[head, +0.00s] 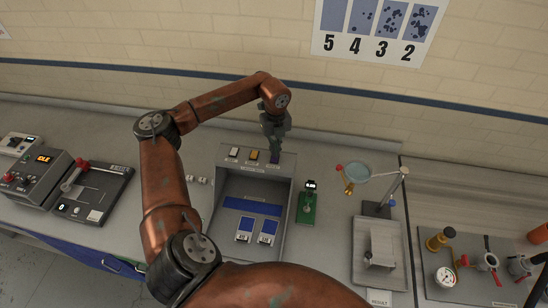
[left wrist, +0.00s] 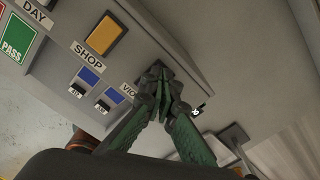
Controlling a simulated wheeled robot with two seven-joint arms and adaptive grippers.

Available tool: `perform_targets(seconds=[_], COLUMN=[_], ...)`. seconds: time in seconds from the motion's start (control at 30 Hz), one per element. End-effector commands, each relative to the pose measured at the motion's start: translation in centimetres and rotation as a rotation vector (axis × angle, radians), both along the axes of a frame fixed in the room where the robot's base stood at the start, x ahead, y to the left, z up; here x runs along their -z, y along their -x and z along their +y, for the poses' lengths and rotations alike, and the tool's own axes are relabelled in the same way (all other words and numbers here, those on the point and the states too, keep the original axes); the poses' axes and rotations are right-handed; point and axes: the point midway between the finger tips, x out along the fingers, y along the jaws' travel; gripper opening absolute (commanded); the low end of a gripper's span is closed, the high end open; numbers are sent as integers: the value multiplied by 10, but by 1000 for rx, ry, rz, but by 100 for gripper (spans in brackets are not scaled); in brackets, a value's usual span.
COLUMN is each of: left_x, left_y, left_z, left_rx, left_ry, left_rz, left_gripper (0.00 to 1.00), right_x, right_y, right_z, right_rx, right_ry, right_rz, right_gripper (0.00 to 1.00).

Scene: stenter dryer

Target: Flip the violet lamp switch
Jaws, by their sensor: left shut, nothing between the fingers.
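The violet lamp switch (head: 275,158) is the rightmost of three switches on the top ledge of the grey light box (head: 223,200). My left gripper (head: 274,149) is shut and empty, with its tips right over that switch. In the left wrist view its green fingers meet (left wrist: 158,72) beside a label starting "VIO" and hide most of the switch. I cannot tell whether the tips touch it or how it is set. The amber switch (left wrist: 105,34) sits beside it over the "SHOP" label. My right gripper is not in view.
Two blue-and-white swatches (head: 243,230) lie inside the light box. A green-based gauge (head: 307,205) stands just to its right, then a magnifier (head: 357,171) and a grey result tray (head: 379,255). A control box (head: 35,178) is at far left. The wall runs behind.

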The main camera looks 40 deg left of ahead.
Motion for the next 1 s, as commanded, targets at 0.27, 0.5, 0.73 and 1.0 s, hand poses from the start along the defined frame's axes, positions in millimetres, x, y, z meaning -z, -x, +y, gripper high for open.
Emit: perform_targets(seconds=[0.27,0.5,0.73,1.0], left_x=[-5,-25,-43,-63], left_y=[1,1,1,1], left_z=[-1,0,0,0], left_rx=[1,1,0,0], left_ry=[0,1,0,-1], left_rz=[6,3,2,3], left_gripper=[0,0,0,0], right_x=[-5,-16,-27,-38], right_y=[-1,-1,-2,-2], right_z=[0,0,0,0], right_rx=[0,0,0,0], right_ry=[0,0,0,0], right_rz=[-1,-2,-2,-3], right_gripper=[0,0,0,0])
